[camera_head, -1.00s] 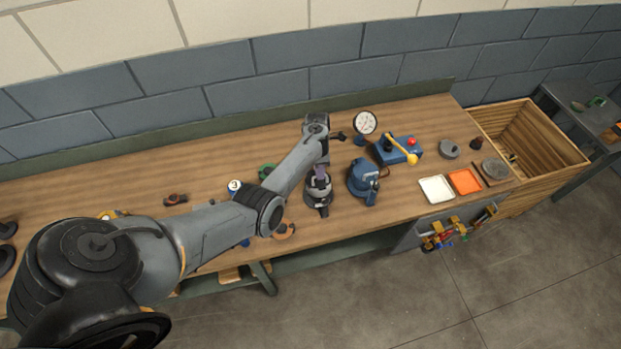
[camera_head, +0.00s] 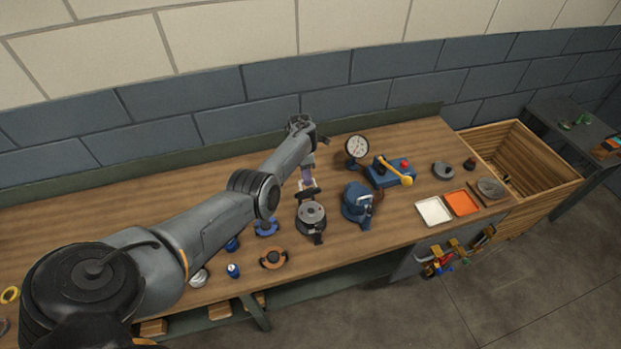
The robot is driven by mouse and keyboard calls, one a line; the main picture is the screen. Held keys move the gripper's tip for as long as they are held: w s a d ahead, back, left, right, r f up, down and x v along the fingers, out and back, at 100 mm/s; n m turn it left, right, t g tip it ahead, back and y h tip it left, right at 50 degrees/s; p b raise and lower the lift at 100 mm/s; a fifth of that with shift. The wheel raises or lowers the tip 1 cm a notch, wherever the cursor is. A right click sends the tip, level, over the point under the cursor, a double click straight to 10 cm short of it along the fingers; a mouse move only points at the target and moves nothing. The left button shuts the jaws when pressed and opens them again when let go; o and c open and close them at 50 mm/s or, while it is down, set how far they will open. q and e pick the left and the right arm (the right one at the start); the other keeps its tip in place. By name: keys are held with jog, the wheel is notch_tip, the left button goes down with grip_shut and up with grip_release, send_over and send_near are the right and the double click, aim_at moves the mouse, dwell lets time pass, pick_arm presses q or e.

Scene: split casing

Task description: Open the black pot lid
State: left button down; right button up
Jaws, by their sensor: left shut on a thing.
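A black pot (camera_head: 311,222) stands near the middle of the workbench, its round grey top face exposed with a small darker centre. My left gripper (camera_head: 306,182) comes down just behind the pot. It is shut on a dark, flat piece, which looks like the black pot lid (camera_head: 309,193). The lid is apart from the pot's top in the picture, just beyond it; whether it hangs or touches the bench is too small to tell. The jaws partly hide it. My right gripper is not in view.
A blue casing (camera_head: 359,203) stands close right of the pot, with a dial gauge (camera_head: 357,147) behind it. A blue box with a yellow lever (camera_head: 391,175) is further right. An orange-brown part (camera_head: 273,259) and a blue part (camera_head: 266,227) lie left.

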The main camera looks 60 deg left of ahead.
pick_arm(q)
jog(key=shift+s+f, duration=0.25)
jog(key=shift+f, duration=0.1)
jog(key=c, duration=1.2)
grip_release()
jog(key=shift+s+d, duration=0.15)
jog(key=shift+r, duration=0.15)
jog(key=v, duration=1)
jog(key=shift+w+a+r, duration=0.2)
jog(key=shift+a+r, duration=0.1)
jog(key=shift+r, duration=0.05)
